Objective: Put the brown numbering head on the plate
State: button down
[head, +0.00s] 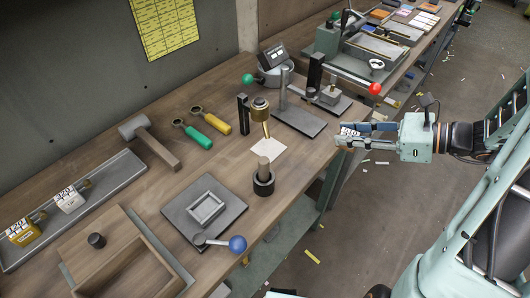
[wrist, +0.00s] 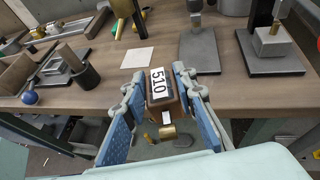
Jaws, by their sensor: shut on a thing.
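My gripper (head: 351,134) is shut on the brown numbering head, off the bench's right edge in the head view. In the wrist view, the brown numbering head (wrist: 160,92) sits between the blue finger pads, with a white label reading 510 facing up. In the head view its label shows but the fingers hide most of its body. A grey plate with a small raised square frame (head: 222,206) lies on the bench front; it is at the left of the wrist view (wrist: 52,77). Another flat grey plate (head: 299,121) bears an upright post. The gripper is apart from both.
A yellow head (head: 24,231) and a white head (head: 68,200) stand on a rail at left. A dark cup with a wooden handle (head: 264,180), a blue-knobbed lever (head: 237,244) and a brass-topped tool (head: 260,105) stand near the grey plates. A paper square (head: 281,149) lies between.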

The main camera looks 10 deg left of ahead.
jog(key=s+a+n+g, duration=0.2)
jog(key=s+a, duration=0.1)
jog(key=b, duration=0.2)
send_over(269, 148)
jog(key=shift+d+f, duration=0.2)
jog(key=shift+f, duration=0.2)
jog(key=shift+a+f+b, duration=0.15)
jog(key=shift+f, duration=0.75)
jog(key=shift+a+f+b, duration=0.1)
jog(key=shift+f+b, duration=0.05)
jog(key=shift+f, duration=0.7)
jog(key=shift+f, duration=0.1)
jog(key=c, duration=1.6)
grip_release()
jog(key=p+v, duration=0.1)
jog(key=v, duration=1.1)
jog(key=shift+d, duration=0.15)
